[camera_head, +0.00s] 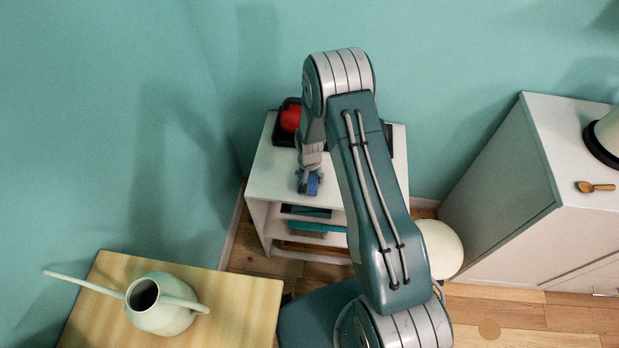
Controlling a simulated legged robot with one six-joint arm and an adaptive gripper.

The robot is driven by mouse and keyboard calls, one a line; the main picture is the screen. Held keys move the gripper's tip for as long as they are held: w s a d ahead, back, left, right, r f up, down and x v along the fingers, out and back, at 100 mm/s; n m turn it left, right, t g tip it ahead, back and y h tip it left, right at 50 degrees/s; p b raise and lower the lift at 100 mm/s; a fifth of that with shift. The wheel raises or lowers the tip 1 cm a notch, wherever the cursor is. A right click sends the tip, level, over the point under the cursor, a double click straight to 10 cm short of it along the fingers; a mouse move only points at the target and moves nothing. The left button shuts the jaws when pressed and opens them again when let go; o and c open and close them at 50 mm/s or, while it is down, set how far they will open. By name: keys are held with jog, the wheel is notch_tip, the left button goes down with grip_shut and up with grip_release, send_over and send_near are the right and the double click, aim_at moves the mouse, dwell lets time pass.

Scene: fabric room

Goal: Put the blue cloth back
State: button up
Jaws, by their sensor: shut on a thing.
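My gripper (307,182) points down at the front of the white shelf unit (270,177), near the edge of its top. It is shut on a small blue thing, which looks like the blue cloth (314,184). The gripper covers part of the cloth. Dark blue and teal folded items (318,228) lie on the shelf levels below the top. From this view I cannot tell how far the held cloth is from the shelf edge.
A red round object (290,119) in a dark holder stands at the back left of the shelf unit. A pale watering can (162,304) stands on a wooden table (245,295). A white cabinet (505,185) with a wooden spoon (594,187) is at right.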

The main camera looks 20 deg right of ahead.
jog(key=o, duration=1)
jog(key=shift+f, duration=0.1)
notch_tip(320, 180, up, 12)
notch_tip(320, 180, up, 13)
jog(key=n+t, duration=0.1)
send_over(310, 177)
jog(key=s, duration=0.2)
jog(key=s+r+n+t, duration=0.1)
jog(key=s+r+t, duration=0.1)
jog(key=s+r, duration=0.6)
jog(key=s+r+n+t, duration=0.1)
jog(key=s+r, duration=0.3)
jog(key=s, duration=0.1)
jog(key=s+r, duration=0.4)
jog(key=s, duration=0.2)
jog(key=s+r+n+t, duration=0.1)
jog(key=s+r, duration=0.3)
jog(key=s, duration=0.1)
jog(key=shift+s+r+n+t, duration=0.25)
jog(key=shift+n+t, duration=0.05)
